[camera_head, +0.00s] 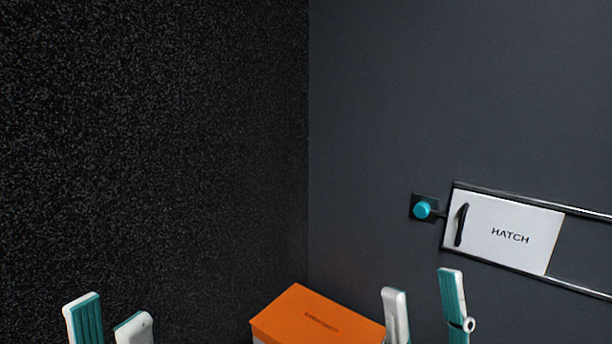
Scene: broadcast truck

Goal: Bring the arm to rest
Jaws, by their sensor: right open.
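My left gripper (109,308) shows at the bottom left, with two white fingertips that have teal pads. The tips stand apart with nothing visible between them. My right gripper (424,281) shows at the bottom, right of the middle, with its two fingertips apart and nothing visible between them. A dark band with a small white ring (469,325) sits at its right finger. The lower parts of both grippers and the arms are out of the picture.
An orange-topped box (318,315) stands between the grippers, its lower part cut off. On the grey wall (450,90) is a white sliding panel marked HATCH (510,236) between two rails, with a teal knob (422,210) at its left. A black speckled wall (150,140) fills the left.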

